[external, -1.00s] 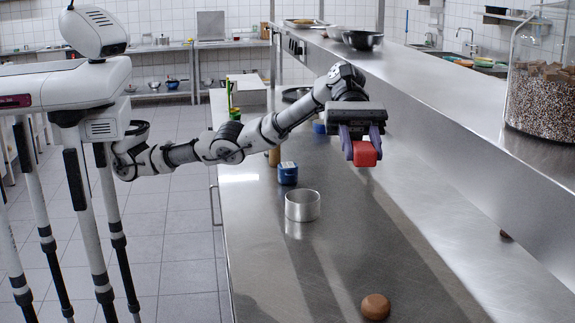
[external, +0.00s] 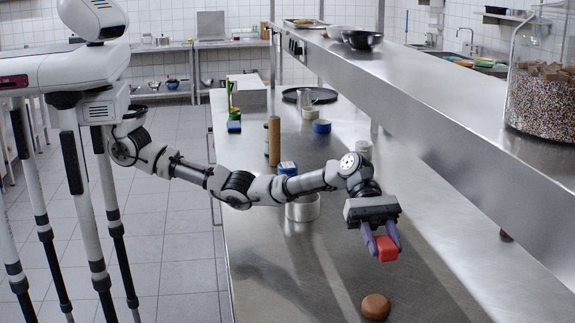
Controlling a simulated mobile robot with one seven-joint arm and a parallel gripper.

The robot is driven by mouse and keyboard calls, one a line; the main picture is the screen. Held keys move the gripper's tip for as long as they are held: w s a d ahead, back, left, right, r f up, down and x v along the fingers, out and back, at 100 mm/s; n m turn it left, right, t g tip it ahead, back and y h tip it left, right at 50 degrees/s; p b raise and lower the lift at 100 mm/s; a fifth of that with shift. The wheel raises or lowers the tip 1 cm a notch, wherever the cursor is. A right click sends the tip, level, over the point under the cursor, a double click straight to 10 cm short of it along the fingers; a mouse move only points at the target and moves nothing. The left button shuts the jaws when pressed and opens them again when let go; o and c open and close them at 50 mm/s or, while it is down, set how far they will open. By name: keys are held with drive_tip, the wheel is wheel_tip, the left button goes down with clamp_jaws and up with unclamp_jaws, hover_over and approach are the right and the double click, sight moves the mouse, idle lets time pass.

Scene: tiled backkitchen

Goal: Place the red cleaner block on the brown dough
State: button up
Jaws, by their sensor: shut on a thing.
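The red cleaner block (external: 387,249) is held between the fingers of my gripper (external: 383,245), in the air over the steel counter. My gripper points downward and is shut on the block. The brown dough (external: 375,307) is a small round lump on the counter near the bottom of the external view. The block shows above it in the picture and a little to its right, with a clear gap between them. The finger pads partly hide the block's sides.
A metal ring (external: 303,208) stands on the counter behind my forearm, partly hidden. A blue container (external: 288,168) and a brown cylinder (external: 274,140) stand farther back. A raised steel shelf (external: 450,130) runs along the right. The counter around the dough is clear.

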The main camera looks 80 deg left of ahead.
sight(376, 299)
wheel_tip(376, 299, down, 12)
drive_tip(key=p, duration=0.3)
drive_tip(key=shift+r, duration=0.1)
drive_tip(key=o, duration=1)
drive_tip(key=v, duration=0.5)
drive_tip(key=shift+w+a+p, duration=0.1)
drive_tip(key=shift+p, duration=0.2)
wheel_tip(376, 299, up, 7)
drive_tip(key=shift+f, duration=0.1)
